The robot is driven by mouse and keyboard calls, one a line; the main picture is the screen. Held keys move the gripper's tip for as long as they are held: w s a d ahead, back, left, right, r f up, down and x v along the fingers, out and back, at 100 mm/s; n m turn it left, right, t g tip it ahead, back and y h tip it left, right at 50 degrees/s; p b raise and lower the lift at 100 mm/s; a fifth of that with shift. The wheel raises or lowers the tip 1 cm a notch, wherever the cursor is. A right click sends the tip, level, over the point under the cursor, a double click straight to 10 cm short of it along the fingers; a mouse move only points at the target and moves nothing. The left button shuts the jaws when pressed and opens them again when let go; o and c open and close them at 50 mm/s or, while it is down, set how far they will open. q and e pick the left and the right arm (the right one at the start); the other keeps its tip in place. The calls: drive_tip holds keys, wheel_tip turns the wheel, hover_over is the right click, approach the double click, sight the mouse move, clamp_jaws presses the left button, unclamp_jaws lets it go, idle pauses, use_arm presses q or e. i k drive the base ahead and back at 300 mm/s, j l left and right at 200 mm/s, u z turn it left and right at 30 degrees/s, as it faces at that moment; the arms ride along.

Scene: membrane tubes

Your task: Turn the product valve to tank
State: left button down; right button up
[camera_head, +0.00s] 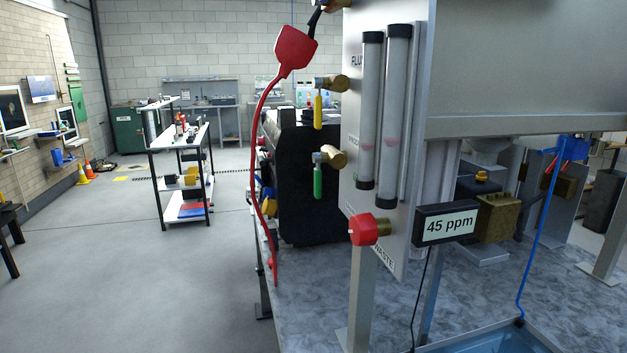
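A grey metal panel (410,180) stands at an angle on the bench. Brass valves stick out from its left edge. One has a yellow handle (318,112) hanging down, and the one below it has a green handle (318,181), also hanging down. A red knob (363,230) sits at the lower edge near the word WASTE. A label starting with PRO shows between the clear tubes and the panel's left edge, partly cut off; I cannot tell for certain which valve it marks. A meter (447,226) reads 45 ppm. Neither of my grippers shows.
A red funnel-like piece (295,52) with a long red strip hangs left of the panel. A black box (305,185) stands behind the valves. Two clear flow tubes (368,110) with pink floats are on the panel. A blue hose (545,220) is at right. Floor at left is open.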

sight(316, 157)
drive_tip(key=k+j, duration=0.15)
drive_tip(key=j, duration=0.2)
drive_tip(key=k+j, duration=0.15)
drive_tip(key=j, duration=0.25)
drive_tip(key=i+j+u, duration=0.5)
drive_tip(key=j+u, duration=0.2)
drive_tip(key=i+j, duration=0.05)
drive_tip(key=j, duration=0.05)
